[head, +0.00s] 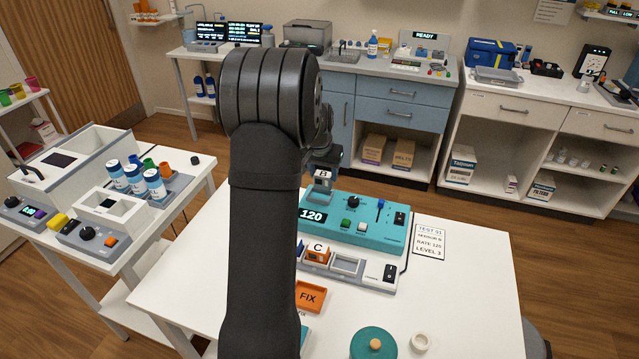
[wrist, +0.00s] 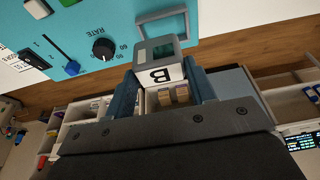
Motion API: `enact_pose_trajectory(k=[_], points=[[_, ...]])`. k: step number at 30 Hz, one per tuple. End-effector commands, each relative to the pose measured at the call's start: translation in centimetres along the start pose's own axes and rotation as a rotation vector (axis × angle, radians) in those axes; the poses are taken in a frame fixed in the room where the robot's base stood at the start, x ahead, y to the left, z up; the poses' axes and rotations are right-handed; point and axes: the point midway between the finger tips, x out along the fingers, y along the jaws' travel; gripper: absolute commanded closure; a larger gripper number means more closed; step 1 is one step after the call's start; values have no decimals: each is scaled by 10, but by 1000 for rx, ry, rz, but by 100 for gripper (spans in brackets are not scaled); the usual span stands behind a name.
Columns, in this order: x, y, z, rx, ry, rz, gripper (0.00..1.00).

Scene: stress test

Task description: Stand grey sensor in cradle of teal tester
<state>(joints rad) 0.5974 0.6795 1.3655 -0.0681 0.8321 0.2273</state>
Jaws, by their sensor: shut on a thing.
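The grey sensor (wrist: 158,52), marked B on a white face, is clamped between the two fingers of my gripper (wrist: 163,84). In the head view the sensor (head: 322,184) shows under my gripper (head: 324,163), at the back left of the teal tester (head: 368,234). In the wrist view the cradle (wrist: 170,14) is a grey rectangular frame on the tester (wrist: 110,15). The sensor overlaps the cradle's near edge in the picture, and teal shows inside the frame. I cannot tell the gap between them. The tester's display reads 120.
A white rack (head: 346,265) in front of the tester holds an orange sensor marked C (head: 317,252). An orange FIX tray (head: 310,297), a teal lidded pot (head: 373,344) and a white ring (head: 420,341) are nearer. A printed card (head: 430,241) reads sensor B, rate 120, level 3.

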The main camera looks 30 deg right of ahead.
Motion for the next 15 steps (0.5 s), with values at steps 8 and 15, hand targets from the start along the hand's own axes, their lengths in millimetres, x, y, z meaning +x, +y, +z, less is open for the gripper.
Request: enact_pose_trajectory(k=[8, 15], points=[[16, -13, 0, 1, 0, 0, 74], [47, -12, 9, 0, 0, 0, 74]])
